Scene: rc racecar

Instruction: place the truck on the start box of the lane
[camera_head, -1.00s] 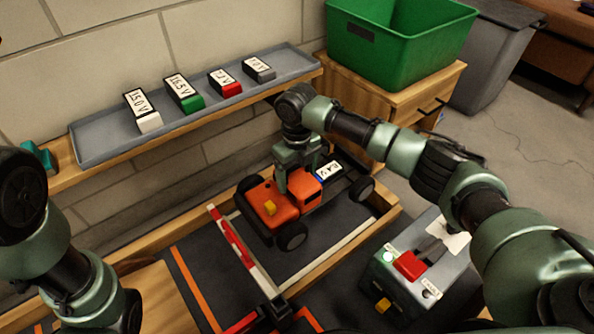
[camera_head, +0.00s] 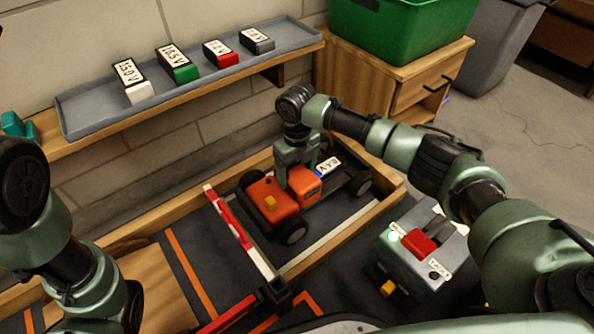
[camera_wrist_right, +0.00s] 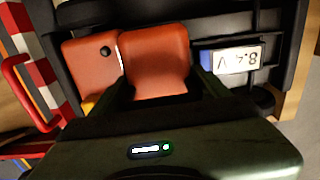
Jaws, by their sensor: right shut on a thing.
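The orange truck (camera_head: 270,200) with black wheels stands within the wooden-edged end of the lane, behind the red and white barrier bar (camera_head: 238,228). A battery labelled 8.4 V (camera_head: 328,167) sits on its rear bed and shows in the right wrist view (camera_wrist_right: 240,55). My right gripper (camera_head: 290,178) comes down from above and is shut on the truck's orange cab (camera_wrist_right: 155,60). Whether the wheels touch the floor I cannot tell. My left arm is at the left edge; its gripper is out of view.
A grey control box (camera_head: 425,250) with a red switch stands right of the lane. A shelf tray (camera_head: 90,115) holds several labelled batteries. A green bin (camera_head: 400,40) sits on a wooden cabinet (camera_head: 355,75). Wooden rails (camera_head: 345,238) edge the lane.

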